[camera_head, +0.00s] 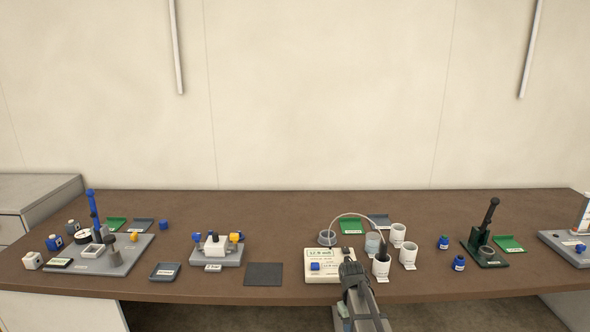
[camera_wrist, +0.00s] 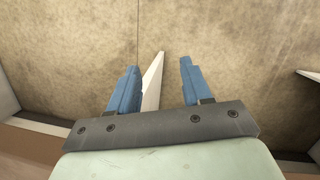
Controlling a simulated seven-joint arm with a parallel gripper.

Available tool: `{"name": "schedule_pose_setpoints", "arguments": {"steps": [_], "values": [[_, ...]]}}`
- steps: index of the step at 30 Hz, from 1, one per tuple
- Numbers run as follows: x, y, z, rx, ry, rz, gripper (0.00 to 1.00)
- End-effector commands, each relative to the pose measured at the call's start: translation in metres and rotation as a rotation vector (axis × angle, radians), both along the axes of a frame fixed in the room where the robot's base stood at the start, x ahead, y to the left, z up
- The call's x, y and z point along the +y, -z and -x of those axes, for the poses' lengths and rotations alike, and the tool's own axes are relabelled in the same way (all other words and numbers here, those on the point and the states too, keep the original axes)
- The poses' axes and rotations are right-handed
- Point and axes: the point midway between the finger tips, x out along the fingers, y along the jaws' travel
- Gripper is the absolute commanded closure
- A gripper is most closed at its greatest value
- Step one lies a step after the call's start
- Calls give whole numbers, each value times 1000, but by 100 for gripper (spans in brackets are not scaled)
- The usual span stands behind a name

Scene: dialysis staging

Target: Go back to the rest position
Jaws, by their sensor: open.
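My gripper shows in the wrist view (camera_wrist: 155,88) with its two blue fingers spread apart and nothing between them. Behind the fingers the wrist view shows the beige wall and a white strip on it. In the head view my arm (camera_head: 362,300) rises at the front edge of the brown bench, right of the middle. The fingertips cannot be made out in the head view.
On the bench (camera_head: 450,285) near my arm stand a cream box (camera_head: 328,278) with a thin arched tube and several white cups (camera_head: 398,235). A dark green stand (camera_head: 484,250) is to the right. Grey fixtures (camera_head: 217,250) fill the left. The wall (camera_head: 330,100) rises behind.

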Motion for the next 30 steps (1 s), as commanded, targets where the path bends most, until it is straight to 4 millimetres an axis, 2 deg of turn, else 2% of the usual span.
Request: {"name": "schedule_pose_setpoints", "arguments": {"steps": [1,3,15,24,30], "values": [[0,17,13,16,7,-2,51],[1,37,25,29,16,-6,51],[5,143,113,117,76,-22,51],[9,207,191,182,127,-30,51],[12,241,246,227,163,-34,51]]}}
